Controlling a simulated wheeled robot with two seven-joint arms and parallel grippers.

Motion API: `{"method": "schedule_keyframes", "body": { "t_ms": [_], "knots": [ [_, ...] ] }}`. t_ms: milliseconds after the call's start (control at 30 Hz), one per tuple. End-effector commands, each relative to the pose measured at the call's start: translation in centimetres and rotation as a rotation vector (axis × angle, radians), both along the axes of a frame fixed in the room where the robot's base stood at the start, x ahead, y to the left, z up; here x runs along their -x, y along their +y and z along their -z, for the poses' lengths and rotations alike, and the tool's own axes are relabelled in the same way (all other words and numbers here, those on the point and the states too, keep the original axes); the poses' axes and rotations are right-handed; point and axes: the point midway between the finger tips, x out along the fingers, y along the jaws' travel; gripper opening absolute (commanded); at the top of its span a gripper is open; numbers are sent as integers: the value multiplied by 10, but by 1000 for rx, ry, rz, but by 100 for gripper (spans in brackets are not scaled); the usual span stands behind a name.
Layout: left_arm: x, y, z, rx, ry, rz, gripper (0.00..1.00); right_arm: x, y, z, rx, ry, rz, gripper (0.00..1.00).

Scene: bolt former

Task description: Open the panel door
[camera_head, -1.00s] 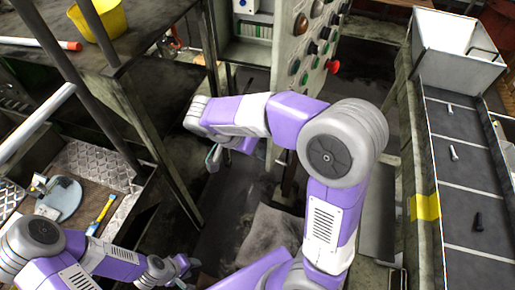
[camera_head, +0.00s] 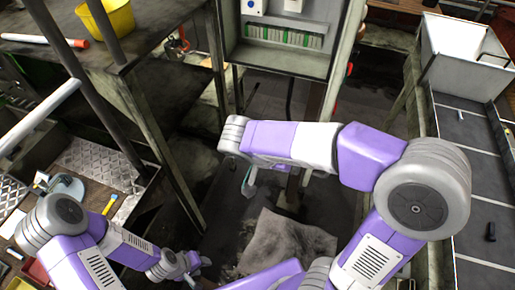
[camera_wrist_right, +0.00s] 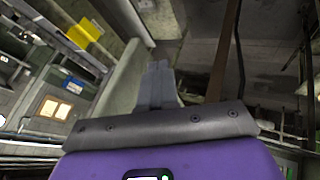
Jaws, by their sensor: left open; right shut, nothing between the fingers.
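The grey panel cabinet (camera_head: 285,45) stands at the top middle of the head view. Its inside shows, with a row of green-and-white terminals. The panel door (camera_head: 345,60) stands open at the cabinet's right side and is seen nearly edge-on. Red knobs stick out past its edge. My right gripper (camera_head: 250,187) is below the cabinet and apart from it, partly hidden by its wrist. In the right wrist view its fingers (camera_wrist_right: 158,82) are together with nothing between them. My left gripper (camera_head: 198,268) is open and empty, low in the head view, far from the door.
A workbench with a yellow bucket (camera_head: 107,18) is at the upper left. A conveyor (camera_head: 470,150) with a white bin (camera_head: 462,55) runs along the right. Dark uprights stand left of the cabinet. A crumpled grey sheet (camera_head: 285,245) lies on the floor.

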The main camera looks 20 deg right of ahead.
Motion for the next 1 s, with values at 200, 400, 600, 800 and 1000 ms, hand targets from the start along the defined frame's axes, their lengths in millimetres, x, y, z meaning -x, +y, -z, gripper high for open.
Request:
{"method": "schedule_keyframes", "body": {
  "t_ms": [200, 400, 600, 800, 1000],
  "knots": [
    [0, 0, 0, 0, 0, 0, 43, -15, 33, -14, -1, -5, -3, 0],
    [0, 0, -2, 0, 0, 0, 43, -15, 60, -50, -1, -3, -2, 0],
    [0, 0, -3, 0, 0, 0, 43, -15, 77, -73, -1, -2, -1, 0],
    [0, 0, -3, 0, 0, 0, 43, -15, 81, -80, 1, -1, 0, 0],
    [0, 0, -3, 0, 0, 0, 43, -15, 82, -80, 1, -1, 0, 0]
  ]
}}
